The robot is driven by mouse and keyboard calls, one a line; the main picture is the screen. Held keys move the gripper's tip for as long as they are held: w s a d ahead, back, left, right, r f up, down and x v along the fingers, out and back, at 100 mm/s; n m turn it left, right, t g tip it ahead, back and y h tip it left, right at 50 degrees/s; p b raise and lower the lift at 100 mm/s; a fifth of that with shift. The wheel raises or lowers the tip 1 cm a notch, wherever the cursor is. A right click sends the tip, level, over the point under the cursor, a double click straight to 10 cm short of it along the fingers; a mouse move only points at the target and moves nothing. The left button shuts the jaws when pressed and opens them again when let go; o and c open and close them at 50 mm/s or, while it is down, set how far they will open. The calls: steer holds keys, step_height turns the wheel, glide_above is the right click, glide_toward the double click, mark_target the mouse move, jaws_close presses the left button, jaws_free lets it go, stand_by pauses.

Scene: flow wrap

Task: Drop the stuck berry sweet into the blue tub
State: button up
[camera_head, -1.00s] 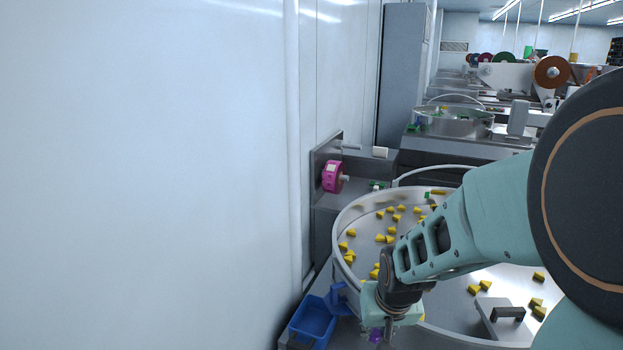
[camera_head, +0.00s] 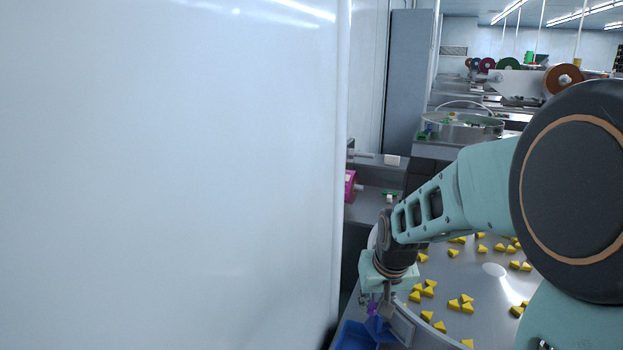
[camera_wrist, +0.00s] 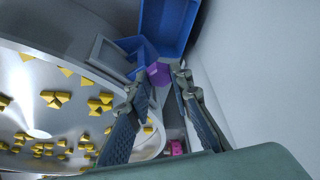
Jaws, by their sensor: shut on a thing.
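The purple berry sweet (camera_wrist: 158,73) shows between the fingertips of my gripper (camera_wrist: 157,82) in the wrist view. My gripper is shut on it. In the head view the sweet (camera_head: 372,307) is a small purple patch below my gripper (camera_head: 377,297), which hangs at the left edge of the round pan. The blue tub (camera_wrist: 168,20) is at the top of the wrist view, beyond the fingertips, and the part of it seen looks empty. In the head view the tub (camera_head: 352,337) is at the bottom, cut off by the frame.
A round metal pan (camera_head: 482,275) with several yellow sweets lies to the right. A small blue chute (camera_wrist: 136,47) sits between its rim and the tub. A white wall (camera_head: 170,180) stands close on the left. A pink reel (camera_head: 350,186) is behind my gripper.

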steer(key=shift+w+a+r, duration=0.15)
steer(key=shift+w+r, duration=0.7)
steer(key=shift+w, duration=0.05)
step_height(320, 180, down, 6)
steer(key=b, duration=0.4)
steer(key=shift+r, duration=0.1)
steer(key=o, duration=0.9)
steer(key=shift+c, duration=0.2)
steer(key=shift+r, duration=0.1)
steer(key=v, duration=1.2)
